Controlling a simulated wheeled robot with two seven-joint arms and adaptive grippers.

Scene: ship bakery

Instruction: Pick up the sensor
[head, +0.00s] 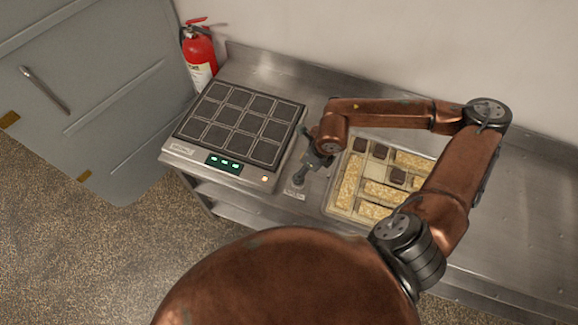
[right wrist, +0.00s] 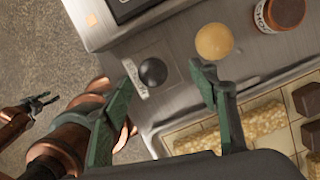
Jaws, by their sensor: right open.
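A dark round-topped object (right wrist: 152,72), which I take to be the sensor, stands on a square patch of the steel counter beside a small white label. In the head view it appears as a dark upright shape (head: 299,177) at the counter's front, right of the grid-topped device, partly hidden by my gripper. My right gripper (right wrist: 162,78) is open and empty. Its two green fingers show on either side of the dark top in the right wrist view; whether they touch it I cannot tell. My left gripper (right wrist: 42,100) shows small at the left of that view, its jaw state unclear.
The grid-topped device (head: 240,122) stands left of the dark object. A tray (head: 334,200) of bars and dark squares lies to the right. A fire extinguisher (head: 200,58) stands behind the device.

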